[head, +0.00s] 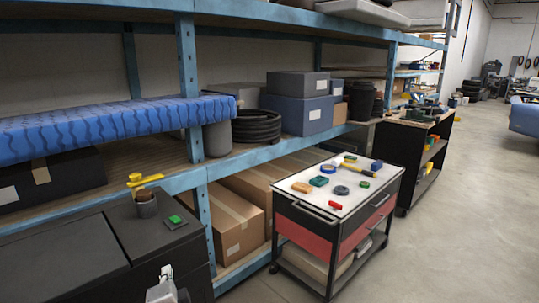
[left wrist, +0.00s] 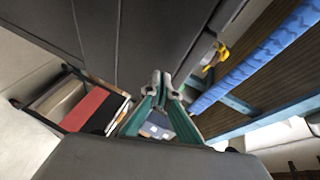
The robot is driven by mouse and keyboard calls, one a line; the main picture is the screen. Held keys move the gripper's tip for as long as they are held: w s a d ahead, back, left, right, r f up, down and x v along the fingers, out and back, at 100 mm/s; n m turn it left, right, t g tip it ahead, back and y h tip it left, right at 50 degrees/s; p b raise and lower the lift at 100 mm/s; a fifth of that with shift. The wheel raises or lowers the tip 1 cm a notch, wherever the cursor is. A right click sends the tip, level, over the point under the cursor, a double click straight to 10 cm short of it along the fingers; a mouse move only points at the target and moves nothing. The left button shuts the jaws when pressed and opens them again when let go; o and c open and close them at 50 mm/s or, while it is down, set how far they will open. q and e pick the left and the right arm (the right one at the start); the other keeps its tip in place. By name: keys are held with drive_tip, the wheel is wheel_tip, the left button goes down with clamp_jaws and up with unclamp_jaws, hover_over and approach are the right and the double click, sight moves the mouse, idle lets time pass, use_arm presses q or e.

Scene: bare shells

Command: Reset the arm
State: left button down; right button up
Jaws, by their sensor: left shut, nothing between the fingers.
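My left gripper (head: 166,274) shows at the bottom edge of the head view, in front of the dark cabinet (head: 70,262). Only a small grey and white part of it shows there. In the left wrist view the two green fingers of my left gripper (left wrist: 160,78) come together at their grey tips, with nothing held. The dark surface of the cabinet (left wrist: 150,35) fills the top middle of that view. My right gripper is in neither view.
A dark cup (head: 146,205) with a yellow tool (head: 144,180) and a green block (head: 175,219) stand on the cabinet. A tool cart (head: 318,212) stands right of it, before blue shelving (head: 188,95). Open floor (head: 460,235) lies at the right.

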use_arm(q)
drive_tip(key=s+d+f+n+g+h, duration=0.1)
drive_tip(key=s+d+f+h, duration=0.2)
drive_tip(key=s+f, duration=0.55)
drive_tip(key=s+d+f+n+g+h, duration=0.1)
drive_tip(key=s+d+f+n+h, duration=0.15)
drive_tip(key=s+f, duration=0.55)
drive_tip(key=s+d+f+n+h, duration=0.1)
drive_tip(key=s+f, duration=0.2)
drive_tip(key=s, duration=0.3)
drive_tip(key=s+d+f+n+g+h, duration=0.1)
drive_tip(key=s+f+n+h, duration=0.1)
drive_tip(key=s, duration=0.4)
drive_tip(key=shift+f+g, duration=0.3)
drive_tip(key=shift+f, duration=0.5)
